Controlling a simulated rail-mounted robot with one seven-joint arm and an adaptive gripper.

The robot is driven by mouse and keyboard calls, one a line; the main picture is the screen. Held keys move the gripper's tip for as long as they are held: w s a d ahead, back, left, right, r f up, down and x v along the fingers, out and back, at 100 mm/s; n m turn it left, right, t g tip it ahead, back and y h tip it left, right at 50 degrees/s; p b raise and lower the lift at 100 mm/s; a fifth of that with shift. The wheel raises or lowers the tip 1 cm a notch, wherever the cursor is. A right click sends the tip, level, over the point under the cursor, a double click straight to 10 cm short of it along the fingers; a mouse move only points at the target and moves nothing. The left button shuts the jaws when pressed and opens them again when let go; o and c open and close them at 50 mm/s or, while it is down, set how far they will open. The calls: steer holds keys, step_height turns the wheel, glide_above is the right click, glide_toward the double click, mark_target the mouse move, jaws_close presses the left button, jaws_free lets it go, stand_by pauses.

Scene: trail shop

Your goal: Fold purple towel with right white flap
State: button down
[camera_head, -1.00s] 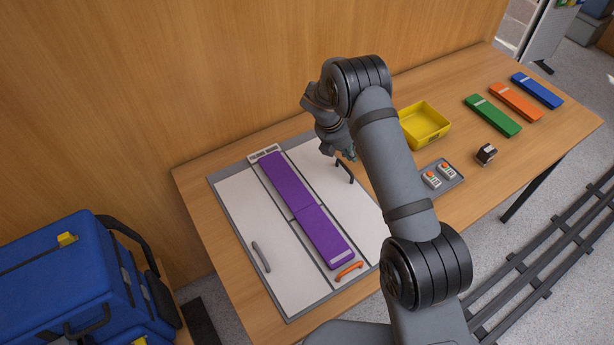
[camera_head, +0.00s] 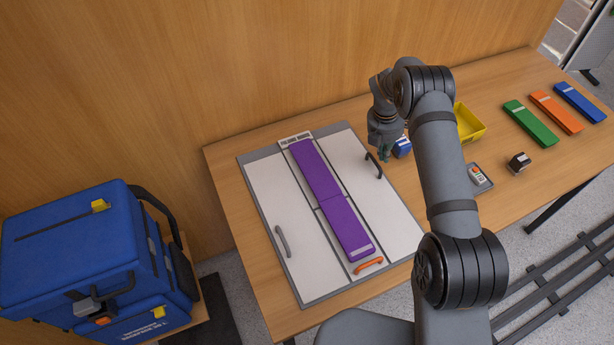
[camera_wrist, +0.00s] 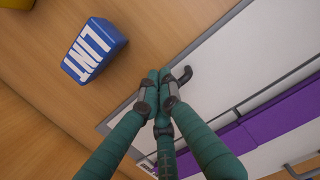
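The purple towel (camera_head: 318,178) lies as a long narrow strip along the middle panel of the folding board (camera_head: 262,157); its edge also shows in the wrist view (camera_wrist: 285,114). The right white flap (camera_head: 362,182) lies flat, with a black handle (camera_head: 373,165) near its outer edge. My gripper (camera_head: 384,157) is at the right of this handle, close to it. In the wrist view its green fingers (camera_wrist: 160,76) are drawn together at the tips, with one hooked end of the handle (camera_wrist: 184,75) showing beside them. Whether they touch the handle is unclear.
The left flap (camera_head: 265,220) has a grey handle and the front an orange one (camera_head: 368,265). A blue LINT box (camera_wrist: 95,52) stands just beyond my gripper. A yellow bin (camera_head: 468,124), a small tray (camera_head: 480,178) and green, orange and blue strips (camera_head: 531,122) are farther right.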

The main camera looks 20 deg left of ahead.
steer(key=shift+r, duration=0.1)
steer(key=shift+r+p, duration=0.3)
steer(key=shift+r, duration=0.05)
steer(key=w+d+r+b, duration=0.2)
steer(key=w+d+r, duration=0.4)
steer(key=d+r, duration=0.1)
steer(key=shift+r, duration=0.8)
steer(key=shift+a, duration=0.15)
